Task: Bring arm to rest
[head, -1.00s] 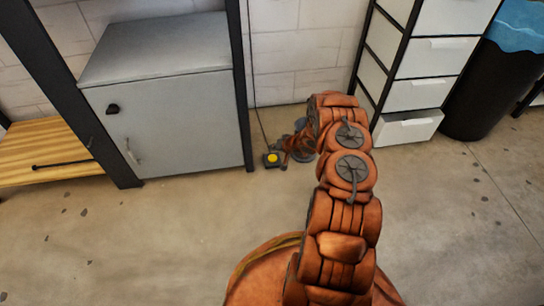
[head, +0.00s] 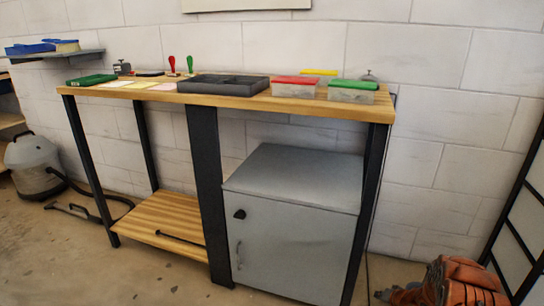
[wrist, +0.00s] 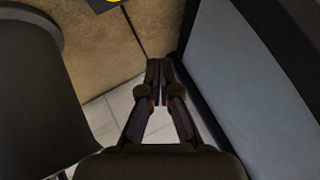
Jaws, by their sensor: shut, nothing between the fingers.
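My orange arm (head: 462,282) shows only at the lower right corner of the head view, folded low beside the bench's right leg. My gripper (wrist: 159,70) is in the middle of the wrist view, its two dark fingers together with nothing between them. In the head view the gripper itself cannot be made out clearly. The grey cabinet (head: 290,235) stands under the bench, left of my arm. A grey panel with a black post (wrist: 240,80) fills the right of the wrist view, apart from the fingers.
The wooden bench top (head: 228,98) carries a dark tray (head: 222,84), a red-lidded box (head: 296,86), a green-lidded box (head: 352,91) and stamps. A grey vacuum (head: 32,165) stands at left. A black-framed drawer unit (head: 525,215) is at right. Floor (head: 60,260) is free at front left.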

